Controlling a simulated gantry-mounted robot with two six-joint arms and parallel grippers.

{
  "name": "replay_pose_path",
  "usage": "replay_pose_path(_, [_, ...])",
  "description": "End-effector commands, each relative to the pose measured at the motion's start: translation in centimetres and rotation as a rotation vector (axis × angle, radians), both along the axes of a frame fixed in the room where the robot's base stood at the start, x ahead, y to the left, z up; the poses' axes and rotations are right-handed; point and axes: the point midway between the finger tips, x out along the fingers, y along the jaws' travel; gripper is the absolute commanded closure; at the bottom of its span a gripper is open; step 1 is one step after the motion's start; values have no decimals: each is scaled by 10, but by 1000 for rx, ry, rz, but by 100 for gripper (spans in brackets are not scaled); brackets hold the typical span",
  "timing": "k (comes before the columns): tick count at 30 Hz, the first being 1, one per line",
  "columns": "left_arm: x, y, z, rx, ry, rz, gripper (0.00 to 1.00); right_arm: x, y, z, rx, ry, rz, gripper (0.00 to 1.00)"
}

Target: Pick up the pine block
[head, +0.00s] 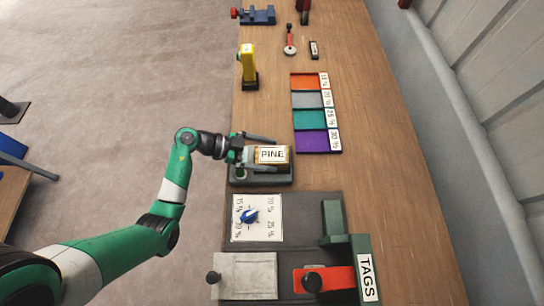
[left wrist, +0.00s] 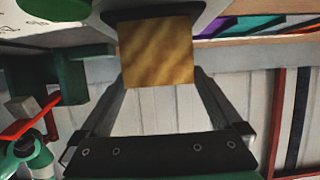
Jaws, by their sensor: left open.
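The pine block (head: 272,155), a light wood block labelled PINE, sits on a dark grey stand (head: 262,179) near the table's left edge. My left gripper (head: 276,155) is open, with one finger on each side of the block in the head view. In the left wrist view the block (left wrist: 156,52) shows its plain wood-grain face between the far ends of the two fingers (left wrist: 160,82). I cannot tell whether either finger touches it. My right gripper is in neither view.
A panel with a blue knob (head: 249,216) and a red-and-green device (head: 325,279) with a TAGS label stand nearer. Coloured labelled trays (head: 309,98) lie beyond to the right. A yellow tool (head: 248,63) stands farther back. The table's right side is clear.

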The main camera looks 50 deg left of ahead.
Motion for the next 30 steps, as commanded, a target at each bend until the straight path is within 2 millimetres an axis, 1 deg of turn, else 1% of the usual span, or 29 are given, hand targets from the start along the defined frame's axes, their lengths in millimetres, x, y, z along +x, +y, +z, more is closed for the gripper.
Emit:
replay_pose_path(5, [0, 0, 1, 0, 0, 1, 0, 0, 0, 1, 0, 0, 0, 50])
replay_pose_path(8, [0, 0, 1, 0, 0, 1, 16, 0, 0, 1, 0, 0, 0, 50])
replay_pose_path(12, [0, 0, 1, 0, 0, 1, 41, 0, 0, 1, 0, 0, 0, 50])
replay_pose_path(17, [0, 0, 1, 0, 0, 1, 70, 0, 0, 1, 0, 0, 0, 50])
replay_pose_path(18, [0, 0, 1, 0, 0, 1, 77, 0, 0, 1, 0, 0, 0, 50])
replay_pose_path(20, [0, 0, 1, 0, 0, 1, 88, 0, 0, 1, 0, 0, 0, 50])
replay_pose_path(21, [0, 0, 1, 0, -2, 1, 92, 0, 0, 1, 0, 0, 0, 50])
replay_pose_path(27, [0, 0, 2, 0, -2, 1, 92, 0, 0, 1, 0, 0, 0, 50])
replay_pose_path(30, [0, 0, 7, 1, -2, 0, 92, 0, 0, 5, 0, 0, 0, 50])
